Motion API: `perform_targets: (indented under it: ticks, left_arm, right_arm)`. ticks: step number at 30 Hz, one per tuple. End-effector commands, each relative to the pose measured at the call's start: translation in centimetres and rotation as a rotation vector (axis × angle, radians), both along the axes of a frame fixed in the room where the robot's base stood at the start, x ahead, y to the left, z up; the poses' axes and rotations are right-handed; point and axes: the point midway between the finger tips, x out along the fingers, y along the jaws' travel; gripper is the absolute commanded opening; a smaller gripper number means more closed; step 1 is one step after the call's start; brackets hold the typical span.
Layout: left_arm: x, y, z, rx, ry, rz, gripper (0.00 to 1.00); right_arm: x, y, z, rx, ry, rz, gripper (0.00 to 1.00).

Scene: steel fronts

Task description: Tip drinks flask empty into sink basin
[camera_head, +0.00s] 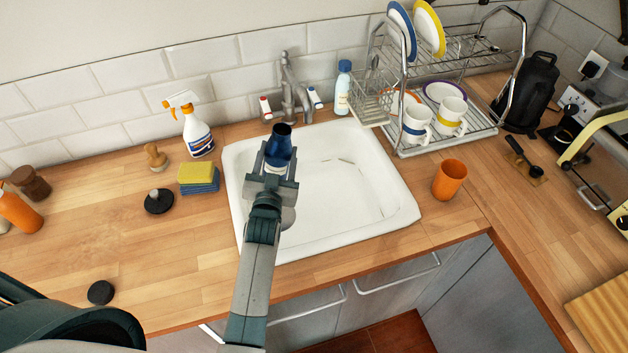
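A dark blue flask (280,142) with a pale band is held over the left part of the white sink basin (340,190). Its open dark mouth shows at the top and it looks close to upright. I cannot see what is inside it. My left gripper (276,170) is shut on the flask, with its forearm reaching up from the bottom of the picture across the basin's front left rim. The gripper hides the flask's lower part. The visible basin floor is bare apart from faint marks. My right gripper is out of view.
A steel tap (290,90) stands behind the basin, near a white bottle (343,88). A spray bottle (193,130) and sponges (198,178) are left of it. A dish rack (440,135) and an orange cup (449,180) are right of it. The front left counter is mostly clear.

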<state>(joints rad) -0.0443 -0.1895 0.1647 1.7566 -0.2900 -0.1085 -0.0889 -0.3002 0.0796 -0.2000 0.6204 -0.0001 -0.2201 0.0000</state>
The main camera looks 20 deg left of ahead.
Motion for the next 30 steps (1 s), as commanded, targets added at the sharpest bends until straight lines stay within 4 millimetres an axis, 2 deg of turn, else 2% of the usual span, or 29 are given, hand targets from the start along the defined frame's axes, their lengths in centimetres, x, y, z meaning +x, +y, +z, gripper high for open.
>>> perform_targets:
  ticks: [5,16,30]
  left_arm:
    - [0.1,-0.2,0.7,-0.003,-0.006,0.0,0.25]
    - [0.1,-0.3,3.2,-0.003,-0.005,0.0,0.25]
    - [0.2,-0.3,3.4,-0.003,-0.005,0.0,0.25]
  right_arm:
    - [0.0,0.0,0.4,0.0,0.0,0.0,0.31]
    - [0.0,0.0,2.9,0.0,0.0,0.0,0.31]
    - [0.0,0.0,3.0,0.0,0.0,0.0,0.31]
